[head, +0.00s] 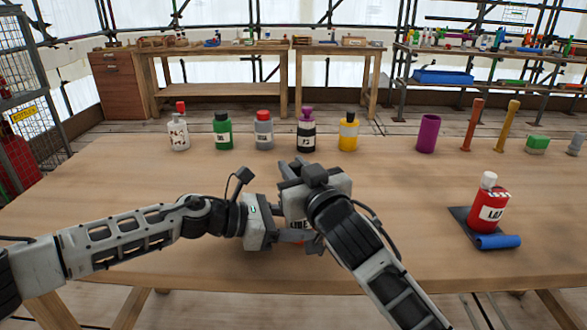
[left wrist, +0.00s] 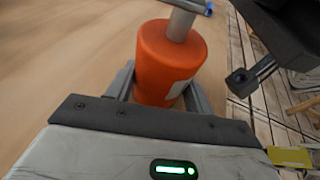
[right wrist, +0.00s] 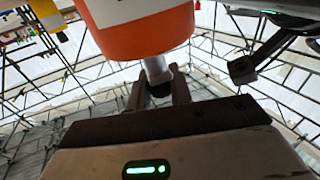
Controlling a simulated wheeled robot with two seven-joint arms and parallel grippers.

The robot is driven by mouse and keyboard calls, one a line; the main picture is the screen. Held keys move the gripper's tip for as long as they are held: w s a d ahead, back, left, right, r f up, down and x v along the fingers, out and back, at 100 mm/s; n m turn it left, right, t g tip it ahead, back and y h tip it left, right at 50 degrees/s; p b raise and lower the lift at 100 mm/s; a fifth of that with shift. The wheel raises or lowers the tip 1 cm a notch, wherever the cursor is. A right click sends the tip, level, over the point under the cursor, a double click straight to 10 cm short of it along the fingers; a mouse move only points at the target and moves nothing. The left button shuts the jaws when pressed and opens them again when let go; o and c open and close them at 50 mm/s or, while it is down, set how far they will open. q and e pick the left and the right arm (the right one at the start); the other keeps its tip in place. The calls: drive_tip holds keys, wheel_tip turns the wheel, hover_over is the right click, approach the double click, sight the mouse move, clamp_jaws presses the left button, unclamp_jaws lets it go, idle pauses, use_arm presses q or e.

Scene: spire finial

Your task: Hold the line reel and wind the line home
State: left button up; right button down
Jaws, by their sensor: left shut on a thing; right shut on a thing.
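The line reel is an orange cylinder with a white label (head: 298,223), mostly hidden behind my grippers in the head view. My left gripper (head: 297,238) is shut around the reel's orange body (left wrist: 165,60), one finger on each side, low over the table. A grey shaft (left wrist: 182,24) rises from the top of the body. My right gripper (head: 290,170) is above the left one. In the right wrist view its fingers are shut on a dark knob (right wrist: 160,86) at the end of a grey stem (right wrist: 156,68), beside the orange body (right wrist: 140,35). The line itself is not visible.
A red labelled bottle (head: 489,212) stands on a dark mat (head: 460,214) at the right, by a blue roll (head: 499,242). Several bottles, including a green one (head: 223,131), line the table's far edge with a purple cup (head: 428,133). The table's left side is clear.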

drive_tip(key=shift+d+h, duration=0.15)
drive_tip(key=shift+h, duration=0.15)
drive_tip(key=c, duration=1.3)
unclamp_jaws()
drive_tip(key=shift+o, duration=0.2)
drive_tip(key=v, duration=1.2)
drive_tip(key=shift+f, duration=0.15)
